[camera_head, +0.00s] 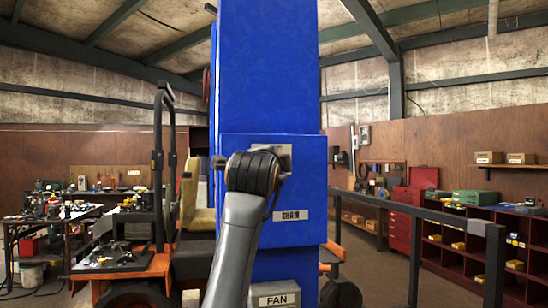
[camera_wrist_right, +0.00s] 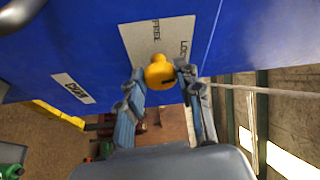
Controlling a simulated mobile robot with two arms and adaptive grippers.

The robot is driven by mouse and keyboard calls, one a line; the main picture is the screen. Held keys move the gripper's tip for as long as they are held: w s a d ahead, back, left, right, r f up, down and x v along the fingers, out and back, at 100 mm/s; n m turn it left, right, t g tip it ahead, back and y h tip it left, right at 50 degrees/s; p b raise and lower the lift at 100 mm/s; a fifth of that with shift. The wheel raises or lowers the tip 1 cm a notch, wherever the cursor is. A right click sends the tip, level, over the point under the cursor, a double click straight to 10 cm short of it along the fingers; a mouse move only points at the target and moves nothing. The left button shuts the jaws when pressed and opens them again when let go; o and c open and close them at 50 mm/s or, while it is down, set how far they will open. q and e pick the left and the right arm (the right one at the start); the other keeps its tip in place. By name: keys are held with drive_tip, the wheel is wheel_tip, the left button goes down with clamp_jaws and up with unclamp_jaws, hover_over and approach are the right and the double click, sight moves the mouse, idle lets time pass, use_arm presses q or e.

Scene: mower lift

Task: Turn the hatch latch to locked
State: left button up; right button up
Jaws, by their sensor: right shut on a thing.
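The hatch latch is a round yellow knob (camera_wrist_right: 160,73) on a pale plate (camera_wrist_right: 140,42) marked FREE and LOCK (the second word partly cut by the angle). My right gripper (camera_wrist_right: 161,76) has its two fingers around the knob, shut on it. A small nub on the knob points up toward the FREE side; its exact angle is hard to tell. In the head view my right arm covers the knob and gripper, and only a corner of the plate (camera_head: 286,150) shows on the blue panel (camera_head: 300,180). My left gripper is in neither view.
A tall blue housing (camera_head: 268,70) fills the middle, with a CHAIN label (camera_head: 290,215) and a FAN box (camera_head: 275,295) below. An orange mower with a seat (camera_head: 197,215) stands at left. A dark railing (camera_head: 440,215) and red shelves (camera_head: 470,250) stand at right.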

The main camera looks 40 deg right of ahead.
drive_tip(key=shift+r+m+g+p, duration=0.1)
drive_tip(key=shift+m+g+p, duration=0.3)
drive_tip(key=shift+m+p, duration=0.5)
drive_tip(key=shift+m, duration=0.3)
drive_tip(key=o, duration=1.1)
drive_tip(key=shift+d, duration=0.1)
drive_tip(key=shift+o, duration=0.2)
drive_tip(key=v, duration=0.7)
drive_tip(key=shift+s+a, duration=0.2)
drive_tip(key=shift+s, duration=0.05)
drive_tip(key=shift+d, duration=0.1)
drive_tip(key=shift+r, duration=0.1)
